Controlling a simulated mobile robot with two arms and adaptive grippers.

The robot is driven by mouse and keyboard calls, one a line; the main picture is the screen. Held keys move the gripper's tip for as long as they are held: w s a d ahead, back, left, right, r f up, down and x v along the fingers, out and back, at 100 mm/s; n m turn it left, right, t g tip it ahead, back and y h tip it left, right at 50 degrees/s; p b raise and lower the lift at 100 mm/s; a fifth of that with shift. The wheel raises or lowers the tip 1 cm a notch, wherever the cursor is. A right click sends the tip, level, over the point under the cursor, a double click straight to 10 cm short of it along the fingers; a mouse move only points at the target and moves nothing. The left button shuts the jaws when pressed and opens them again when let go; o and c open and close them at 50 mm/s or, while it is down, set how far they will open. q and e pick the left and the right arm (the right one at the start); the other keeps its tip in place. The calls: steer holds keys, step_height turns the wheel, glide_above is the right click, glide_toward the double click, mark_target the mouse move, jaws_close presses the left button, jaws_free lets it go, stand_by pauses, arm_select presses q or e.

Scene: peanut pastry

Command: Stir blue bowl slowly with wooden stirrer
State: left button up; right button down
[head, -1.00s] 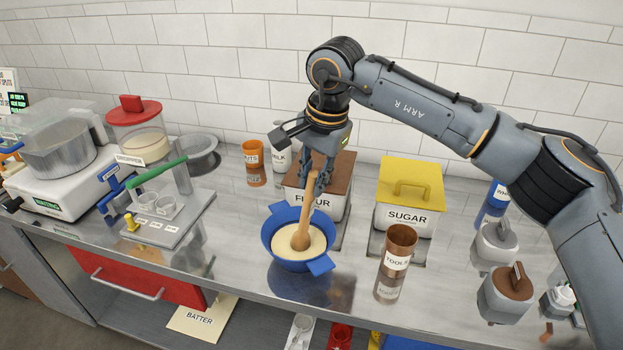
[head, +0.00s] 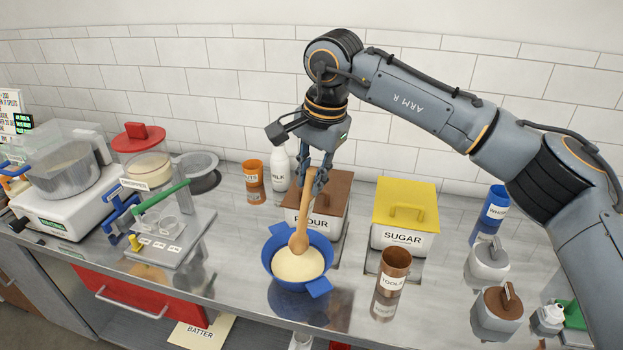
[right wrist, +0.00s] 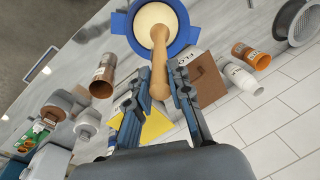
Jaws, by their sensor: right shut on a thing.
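The blue bowl (head: 271,258) stands on the steel counter and holds pale batter (head: 297,266). My right gripper (head: 319,183) is shut on the handle of the wooden stirrer (head: 306,208), above and behind the bowl. The stirrer slants down, with its rounded head over the far part of the batter. I cannot tell whether the head touches the batter. In the right wrist view the stirrer (right wrist: 159,62) sits between the fingers, its head over the batter in the bowl (right wrist: 119,22). My left gripper is not in view.
Behind the bowl are the flour bin (head: 333,188) and the yellow sugar bin (head: 405,205). A brown tools cup (head: 393,268) stands to the right. A grey stand with a green lever (head: 160,197) is on the left. Bare counter surrounds the bowl's front and left.

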steer(key=shift+r+p, duration=1.35)
steer(key=shift+r, duration=0.85)
steer(key=shift+f, duration=0.15)
